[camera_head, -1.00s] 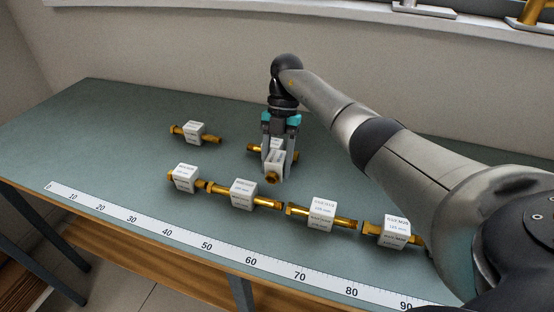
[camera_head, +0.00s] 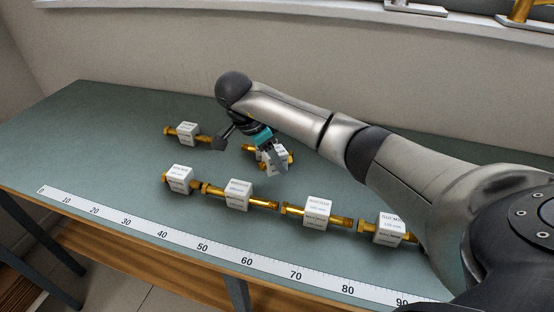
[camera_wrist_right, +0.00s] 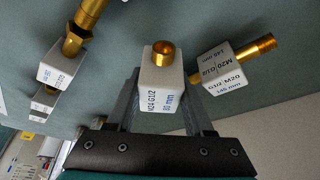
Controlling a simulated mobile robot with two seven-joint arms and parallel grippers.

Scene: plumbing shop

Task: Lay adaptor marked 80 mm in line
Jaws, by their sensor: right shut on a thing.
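My right gripper (camera_head: 273,162) is shut on a white block with brass ends, the adaptor marked 80 mm (camera_wrist_right: 160,85). In the wrist view its label reads 80 mm and one brass end (camera_wrist_right: 163,54) points up between the fingers. In the head view the arm hides most of it. A row of adaptors lies in front along the ruler: a short left one (camera_head: 179,180), then others (camera_head: 238,194), (camera_head: 313,213) and (camera_head: 388,228). My left gripper is not in view.
An adaptor (camera_head: 187,132) lies at the back left. Another, marked 145 mm (camera_wrist_right: 225,78), lies close to the gripper; in the head view it is partly hidden. The ruler (camera_head: 200,243) runs along the bench's front edge. The green bench top (camera_head: 100,140) is clear at left.

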